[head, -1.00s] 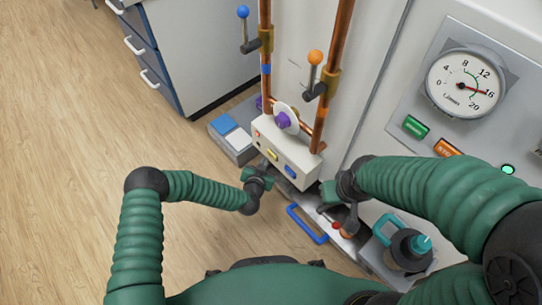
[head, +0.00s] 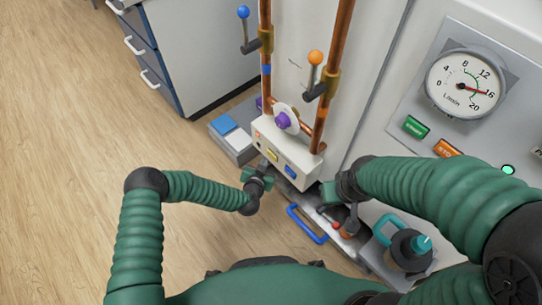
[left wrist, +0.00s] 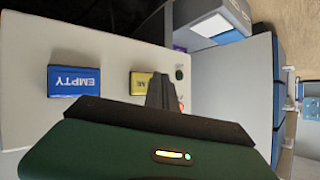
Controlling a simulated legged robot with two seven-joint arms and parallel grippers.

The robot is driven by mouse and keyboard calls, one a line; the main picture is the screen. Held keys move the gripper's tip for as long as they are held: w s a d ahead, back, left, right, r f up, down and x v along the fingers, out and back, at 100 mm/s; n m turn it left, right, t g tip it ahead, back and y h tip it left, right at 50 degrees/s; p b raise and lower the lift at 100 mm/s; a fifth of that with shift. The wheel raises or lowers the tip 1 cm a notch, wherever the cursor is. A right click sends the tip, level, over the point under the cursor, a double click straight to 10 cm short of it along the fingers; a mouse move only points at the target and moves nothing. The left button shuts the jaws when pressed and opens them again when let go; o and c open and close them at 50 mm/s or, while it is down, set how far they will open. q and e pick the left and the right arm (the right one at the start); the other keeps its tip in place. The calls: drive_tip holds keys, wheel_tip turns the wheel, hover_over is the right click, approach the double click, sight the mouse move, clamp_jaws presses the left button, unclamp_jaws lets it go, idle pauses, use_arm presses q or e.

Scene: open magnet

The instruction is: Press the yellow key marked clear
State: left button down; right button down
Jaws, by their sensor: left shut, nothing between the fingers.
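The yellow key (head: 272,154) is on the front of a white box at the foot of the copper pipes. In the left wrist view the yellow key (left wrist: 139,84) is partly covered by my fingers, and only the end of its lettering shows. My left gripper (head: 265,168) is shut and empty, just in front of the box by this key. In the left wrist view its fingertips (left wrist: 161,76) overlap the key's right edge; I cannot tell whether they touch it. My right gripper (head: 328,195) is right of the box, its jaws unclear.
A blue key (left wrist: 75,81) marked EMPTY sits beside the yellow one. Small knobs (left wrist: 180,75) are on its other side. Copper pipes (head: 335,60) with levers rise above the box.

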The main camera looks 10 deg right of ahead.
use_arm(q)
drive_tip(key=shift+d, duration=0.1)
idle(0.7)
drive_tip(key=shift+w+d, duration=0.25)
drive_tip(key=shift+w+d, duration=0.25)
drive_tip(key=shift+d, duration=0.05)
idle(0.9)
drive_tip(key=shift+r, duration=0.1)
drive_tip(key=shift+s+a+p, duration=0.5)
drive_tip(key=shift+a+p, duration=0.1)
drive_tip(key=shift+a, duration=0.05)
